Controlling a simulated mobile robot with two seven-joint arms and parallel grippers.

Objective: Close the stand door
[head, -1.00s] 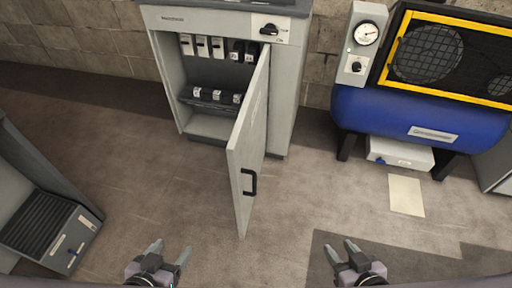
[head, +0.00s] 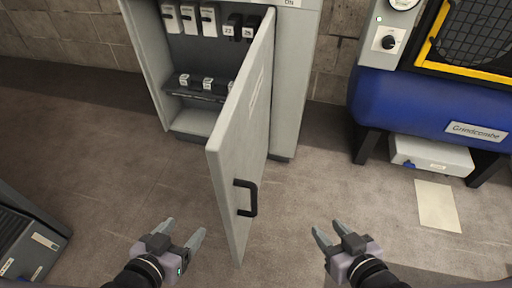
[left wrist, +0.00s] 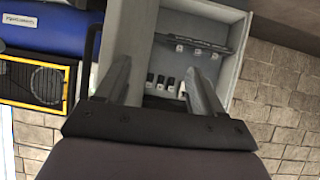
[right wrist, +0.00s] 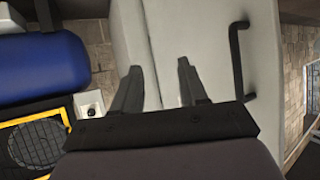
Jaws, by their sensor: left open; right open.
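The grey stand (head: 290,90) is in the upper middle of the head view, with its door (head: 238,130) swung open towards me. A black handle (head: 246,198) is on the door's outer face, near its free edge; it also shows in the right wrist view (right wrist: 236,60). My left gripper (head: 183,232) is open and empty, to the left of the door's free edge, on the stand's open side. My right gripper (head: 326,232) is open and empty, to the right of the door, apart from the handle. The left wrist view shows the stand's interior (left wrist: 215,65) beyond the fingers.
Inside the stand are a rack of labelled items (head: 188,20) and a lower shelf row (head: 205,84). A blue tank (head: 425,105) on black legs stands right, with a white box (head: 430,155) below it. A grey unit (head: 28,240) is lower left. Floor around the door is clear.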

